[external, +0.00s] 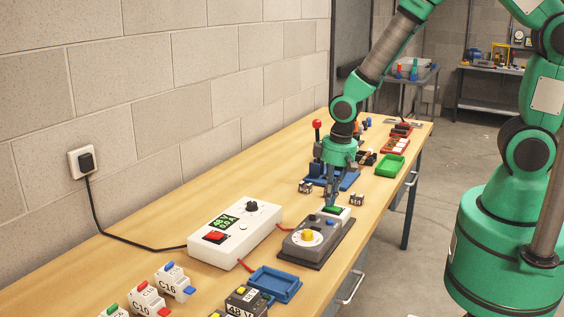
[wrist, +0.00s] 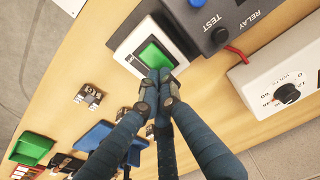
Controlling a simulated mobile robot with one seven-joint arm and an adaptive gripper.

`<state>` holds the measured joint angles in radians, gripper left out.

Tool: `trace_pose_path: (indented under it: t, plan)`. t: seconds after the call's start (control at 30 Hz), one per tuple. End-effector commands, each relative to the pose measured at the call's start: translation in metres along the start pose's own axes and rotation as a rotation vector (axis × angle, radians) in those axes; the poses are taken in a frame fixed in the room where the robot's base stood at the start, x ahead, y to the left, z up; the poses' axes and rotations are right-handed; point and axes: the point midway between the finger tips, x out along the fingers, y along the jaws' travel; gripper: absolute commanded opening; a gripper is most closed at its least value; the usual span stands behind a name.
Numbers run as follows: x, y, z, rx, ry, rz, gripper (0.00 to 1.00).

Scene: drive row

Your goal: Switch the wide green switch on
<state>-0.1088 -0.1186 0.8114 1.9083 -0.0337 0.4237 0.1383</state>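The wide green switch (wrist: 153,55) is a green rocker in a white housing (wrist: 131,47), seen from above in the wrist view. In the external view the green rocker (external: 331,210) shows just beyond the grey test box. My gripper (wrist: 159,76) is shut and empty, its blue-grey fingertips together at the near edge of the green rocker. In the external view my gripper (external: 331,203) points down at the switch. I cannot tell if the tips touch the rocker, and its tilt is unclear.
A blue tray (external: 275,284), a green tray (external: 391,166) and small breakers (external: 171,278) lie on the bench.

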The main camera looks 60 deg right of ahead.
Motion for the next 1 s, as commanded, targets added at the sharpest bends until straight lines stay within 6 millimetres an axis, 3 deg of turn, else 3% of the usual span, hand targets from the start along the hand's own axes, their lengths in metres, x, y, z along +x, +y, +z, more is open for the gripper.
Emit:
trace_pose_path:
  t: [1.0]
  plan:
    - [-0.001, 0.0, 0.016, 0.001, -0.039, 0.0, 0.0]
